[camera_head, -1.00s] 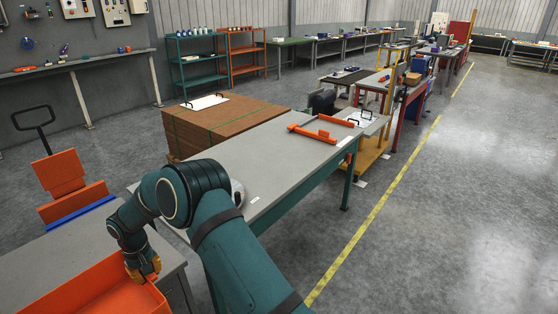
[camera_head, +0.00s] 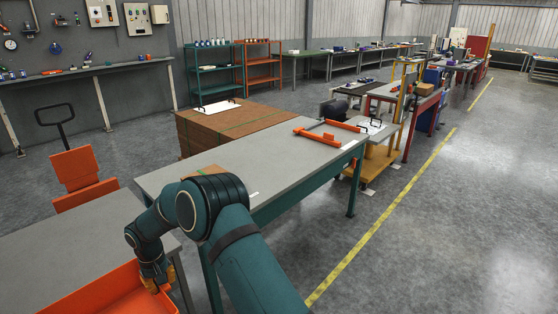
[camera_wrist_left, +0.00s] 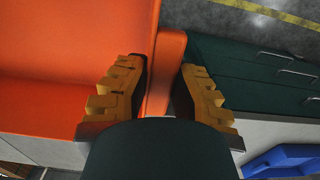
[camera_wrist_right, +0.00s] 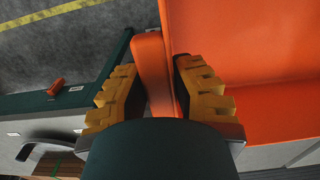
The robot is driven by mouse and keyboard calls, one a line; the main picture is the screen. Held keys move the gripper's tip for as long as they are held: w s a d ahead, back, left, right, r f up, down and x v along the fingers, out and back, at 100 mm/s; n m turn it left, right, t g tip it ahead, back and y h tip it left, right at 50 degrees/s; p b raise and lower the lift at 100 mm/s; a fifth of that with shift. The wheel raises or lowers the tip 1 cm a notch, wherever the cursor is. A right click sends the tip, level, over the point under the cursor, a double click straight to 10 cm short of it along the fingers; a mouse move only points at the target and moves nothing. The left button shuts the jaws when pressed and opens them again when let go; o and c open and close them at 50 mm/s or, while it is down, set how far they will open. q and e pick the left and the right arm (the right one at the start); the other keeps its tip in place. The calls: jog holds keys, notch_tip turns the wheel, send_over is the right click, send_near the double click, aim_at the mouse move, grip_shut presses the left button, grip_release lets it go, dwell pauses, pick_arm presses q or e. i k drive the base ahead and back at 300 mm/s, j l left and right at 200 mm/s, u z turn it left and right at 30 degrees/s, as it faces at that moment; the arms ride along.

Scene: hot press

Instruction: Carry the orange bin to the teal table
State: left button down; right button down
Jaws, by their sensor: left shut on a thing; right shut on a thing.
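The orange bin (camera_head: 112,292) shows at the lower left of the head view, its near part cut off by the frame. My right gripper (camera_head: 156,283) is shut on the bin's right wall; in the right wrist view the wall (camera_wrist_right: 154,75) lies between its yellow fingers (camera_wrist_right: 148,95). My left gripper is out of the head view. In the left wrist view its fingers (camera_wrist_left: 163,95) are shut on another wall of the bin (camera_wrist_left: 165,65). The teal table (camera_head: 240,155), with a grey top and teal legs, stands ahead, beyond my right arm.
An orange frame-like piece (camera_head: 330,133) lies at the teal table's far end. A grey worktop (camera_head: 70,245) is beside the bin at the left. An orange cart (camera_head: 76,170) and a brown crate stack (camera_head: 225,122) stand behind. Open floor (camera_head: 440,220) lies to the right.

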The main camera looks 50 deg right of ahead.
aim_at(282, 158)
jog(key=l, duration=3.7)
jog(key=k, duration=0.05)
